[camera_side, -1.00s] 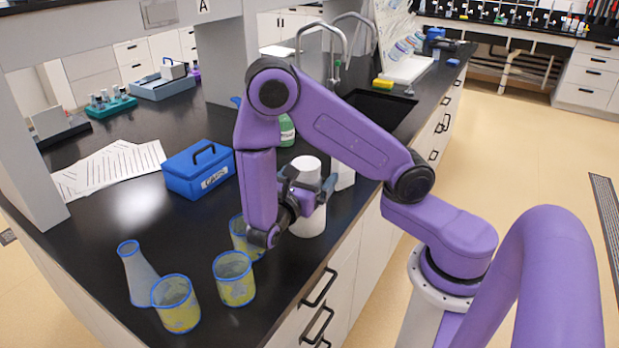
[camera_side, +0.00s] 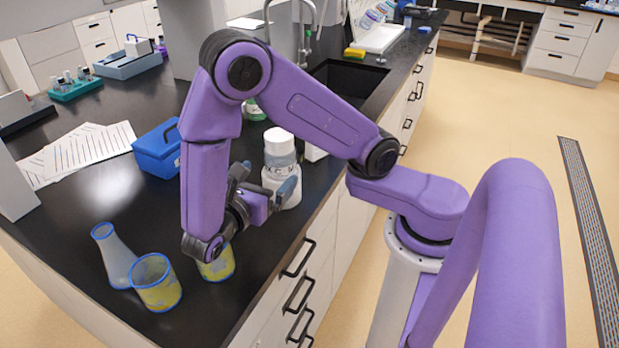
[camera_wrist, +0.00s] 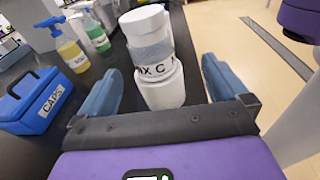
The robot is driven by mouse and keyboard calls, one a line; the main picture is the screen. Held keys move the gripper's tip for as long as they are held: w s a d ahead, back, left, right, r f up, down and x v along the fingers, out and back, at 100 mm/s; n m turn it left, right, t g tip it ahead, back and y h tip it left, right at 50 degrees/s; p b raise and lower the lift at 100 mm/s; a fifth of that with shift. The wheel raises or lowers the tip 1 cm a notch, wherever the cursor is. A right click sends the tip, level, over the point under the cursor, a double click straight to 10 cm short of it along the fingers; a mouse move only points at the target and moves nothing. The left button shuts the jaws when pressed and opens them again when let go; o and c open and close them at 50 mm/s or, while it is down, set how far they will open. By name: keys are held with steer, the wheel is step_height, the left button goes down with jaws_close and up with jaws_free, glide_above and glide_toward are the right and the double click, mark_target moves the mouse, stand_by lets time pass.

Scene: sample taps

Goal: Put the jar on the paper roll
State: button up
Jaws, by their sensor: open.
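The jar (camera_side: 279,148) has a white lid and a greyish body, and it is upright. In the wrist view the jar (camera_wrist: 148,42) carries a label with partly readable letters. It appears to stand on the white paper roll (camera_wrist: 162,92), a short cylinder directly below it; the contact is hard to see. In the side view the paper roll (camera_side: 289,198) is partly covered by a finger. My gripper (camera_side: 265,182) is open and empty. In the wrist view its blue fingers (camera_wrist: 161,68) lie left and right of the stack, short of it.
Beakers (camera_side: 155,285) with yellow contents and a flask (camera_side: 113,258) stand at the front left. A blue box (camera_side: 157,150) and pump bottles (camera_wrist: 70,48) lie beyond. The counter edge and drawers are close on the right. A dark sink (camera_side: 345,82) is behind.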

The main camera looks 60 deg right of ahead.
steer(key=s+r+m+y, duration=0.2)
steer(key=s+m+y, duration=0.1)
steer(key=s+y, duration=0.4)
steer(key=s+r+m+g+y, duration=0.1)
steer(key=s+r+m+y, duration=0.1)
steer(key=s+y, duration=0.6)
steer(key=shift+s+m+y, duration=0.25)
steer(key=shift+m+y, duration=0.15)
steer(key=shift+y, duration=0.6)
